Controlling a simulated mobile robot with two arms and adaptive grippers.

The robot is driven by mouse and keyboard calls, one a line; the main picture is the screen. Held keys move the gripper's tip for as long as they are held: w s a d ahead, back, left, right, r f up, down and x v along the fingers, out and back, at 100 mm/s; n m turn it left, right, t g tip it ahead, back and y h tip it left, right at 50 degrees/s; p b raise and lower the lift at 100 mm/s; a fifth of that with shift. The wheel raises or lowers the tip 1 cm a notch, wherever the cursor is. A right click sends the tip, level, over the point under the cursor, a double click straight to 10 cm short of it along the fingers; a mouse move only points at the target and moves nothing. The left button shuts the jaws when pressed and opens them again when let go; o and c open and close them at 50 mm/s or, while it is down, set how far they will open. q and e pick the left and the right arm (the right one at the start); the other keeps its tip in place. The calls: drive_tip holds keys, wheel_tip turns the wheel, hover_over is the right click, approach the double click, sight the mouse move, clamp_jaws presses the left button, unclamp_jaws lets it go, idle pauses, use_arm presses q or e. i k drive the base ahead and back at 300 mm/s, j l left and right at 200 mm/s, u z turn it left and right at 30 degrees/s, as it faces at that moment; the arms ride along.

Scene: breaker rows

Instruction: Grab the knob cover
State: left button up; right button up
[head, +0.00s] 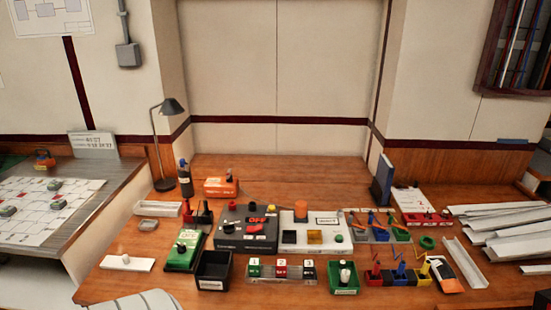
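I cannot tell for certain which item is the knob cover. An orange cylinder-shaped piece (301,209) stands upright at the back of a white panel (315,245) near the middle of the table, and may be it. A green block with a black and white knob (184,250) sits to the left. A small green tray (345,284) at the front holds an upright pale piece with a dark part (345,271). Neither of my grippers can be made out in the head view.
A dark grey box marked OFF (246,230) stands left of the white panel. An empty-looking black bin (213,270) and numbered breakers (282,270) are in front. Colored-handled items (398,276) crowd the front right. A lamp (168,108) stands at back left. The back middle of the table is clear.

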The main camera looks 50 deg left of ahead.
sight(124, 263)
drive_tip(key=u, duration=2.75)
drive_tip(key=i+j+z, duration=0.1)
drive_tip(key=i+j, duration=0.05)
drive_tip(key=i, duration=0.1)
